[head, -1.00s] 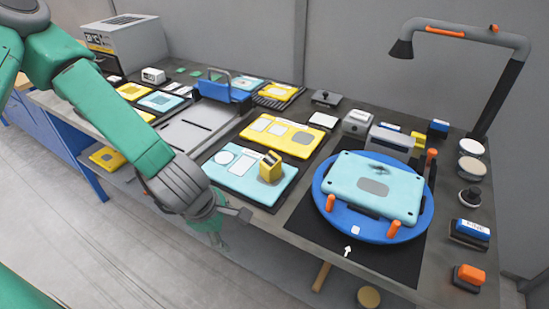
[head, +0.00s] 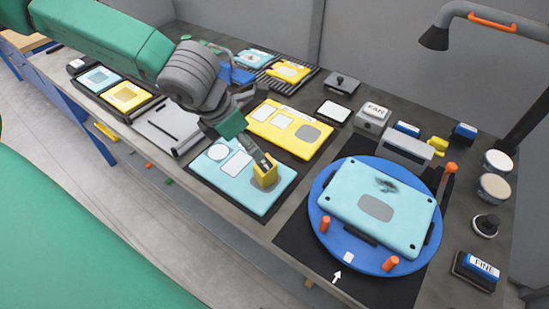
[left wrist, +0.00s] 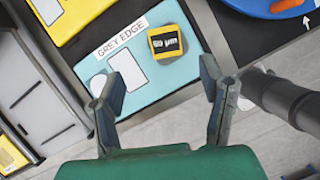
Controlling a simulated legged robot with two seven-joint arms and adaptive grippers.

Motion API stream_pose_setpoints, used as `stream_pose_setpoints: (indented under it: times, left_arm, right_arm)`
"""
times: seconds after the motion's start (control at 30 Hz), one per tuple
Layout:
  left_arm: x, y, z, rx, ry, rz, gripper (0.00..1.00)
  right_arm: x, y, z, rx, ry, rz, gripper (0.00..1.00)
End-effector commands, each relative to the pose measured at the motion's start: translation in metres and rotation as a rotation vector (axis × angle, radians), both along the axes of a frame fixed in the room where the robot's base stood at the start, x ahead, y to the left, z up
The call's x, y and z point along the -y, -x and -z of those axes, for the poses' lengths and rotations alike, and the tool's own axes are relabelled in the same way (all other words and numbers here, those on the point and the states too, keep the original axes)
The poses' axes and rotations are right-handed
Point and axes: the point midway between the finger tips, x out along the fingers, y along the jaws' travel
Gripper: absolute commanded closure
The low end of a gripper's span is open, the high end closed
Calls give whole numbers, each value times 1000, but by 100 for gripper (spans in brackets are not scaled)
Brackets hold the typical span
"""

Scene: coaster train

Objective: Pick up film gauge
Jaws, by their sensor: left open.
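The film gauge (head: 264,172) is a small yellow block with a dark display reading about "60 µm". It stands on the light blue panel (head: 222,180) with a "GREY EDGE" label. In the left wrist view the gauge (left wrist: 166,42) lies beyond the fingertips, roughly in line with the gap. My left gripper (head: 258,130) is open and empty, close above the gauge; one finger overlaps its upper part in the head view. The left wrist view shows both fingers (left wrist: 161,82) spread apart. I cannot tell whether a finger touches the gauge. My right gripper is not in view.
A yellow panel (head: 290,132) lies behind. A blue turntable (head: 345,246) with orange pegs holds a light blue casing (head: 378,205) on the right. A lamp arm (head: 490,18) hangs over the back right. The bench's front edge runs close to the gauge's panel.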

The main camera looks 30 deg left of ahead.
Motion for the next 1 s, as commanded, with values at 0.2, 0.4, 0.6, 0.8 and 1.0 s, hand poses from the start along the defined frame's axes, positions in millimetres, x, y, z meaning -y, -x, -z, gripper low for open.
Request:
stream_pose_setpoints:
  times: [0.2,0.4,0.6,0.8,1.0]
  left_arm:
    - [11,-11,36,-7,-7,4,36]
    - [19,-25,67,-6,-9,4,36]
    - [16,-29,80,-3,-3,3,36]
    - [17,-33,104,-7,-2,1,36]
    - [23,-42,125,-3,-3,4,36]
  right_arm:
    - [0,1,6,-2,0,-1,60]
    - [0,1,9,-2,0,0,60]
    - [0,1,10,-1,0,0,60]
    - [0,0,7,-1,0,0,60]
    - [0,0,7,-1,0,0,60]
